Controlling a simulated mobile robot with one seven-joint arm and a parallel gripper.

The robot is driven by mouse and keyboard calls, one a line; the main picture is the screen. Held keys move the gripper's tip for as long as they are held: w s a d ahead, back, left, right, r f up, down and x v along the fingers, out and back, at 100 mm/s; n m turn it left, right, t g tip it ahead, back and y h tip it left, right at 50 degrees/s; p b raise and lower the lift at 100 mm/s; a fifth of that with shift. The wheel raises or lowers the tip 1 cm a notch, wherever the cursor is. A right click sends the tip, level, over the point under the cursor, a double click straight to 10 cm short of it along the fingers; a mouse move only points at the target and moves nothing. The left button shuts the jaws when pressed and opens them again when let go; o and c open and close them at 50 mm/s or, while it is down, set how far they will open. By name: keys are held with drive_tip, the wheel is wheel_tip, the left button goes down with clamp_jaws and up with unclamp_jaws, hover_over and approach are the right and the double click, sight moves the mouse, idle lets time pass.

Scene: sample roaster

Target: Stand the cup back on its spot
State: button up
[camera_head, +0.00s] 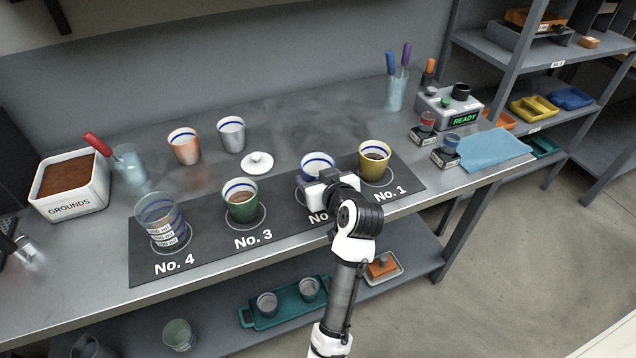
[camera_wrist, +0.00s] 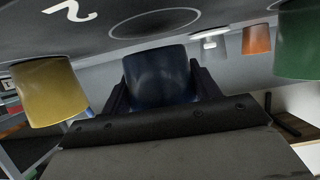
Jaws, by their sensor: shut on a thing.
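My gripper (camera_head: 325,190) is shut on a dark blue cup (camera_wrist: 160,75), which sits between both fingers in the wrist view. In the head view this cup (camera_head: 317,162) shows a white inside with a blue band; my gripper hides its lower part. It is at the No. 2 place of the dark mat (camera_head: 208,252), between the yellow and green cups. In the wrist view an empty ring (camera_wrist: 155,22) on the mat shows past the cup's base, near a figure 2. The base looks apart from the mat; the exact gap is hard to tell.
A yellow cup (camera_head: 374,160) stands at No. 1, a green cup (camera_head: 240,201) at No. 3, and stacked clear cups (camera_head: 160,222) at No. 4. Behind are a white lid (camera_head: 257,163), an orange cup (camera_head: 184,146) and a pale cup (camera_head: 231,134).

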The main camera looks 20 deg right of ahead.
drive_tip(key=shift+f, duration=0.95)
drive_tip(key=shift+f, duration=0.15)
drive_tip(key=o, duration=1.2)
drive_tip(key=shift+r, duration=0.25)
drive_tip(key=b+v, duration=0.2)
drive_tip(key=v, duration=1)
drive_tip(key=shift+f, duration=0.1)
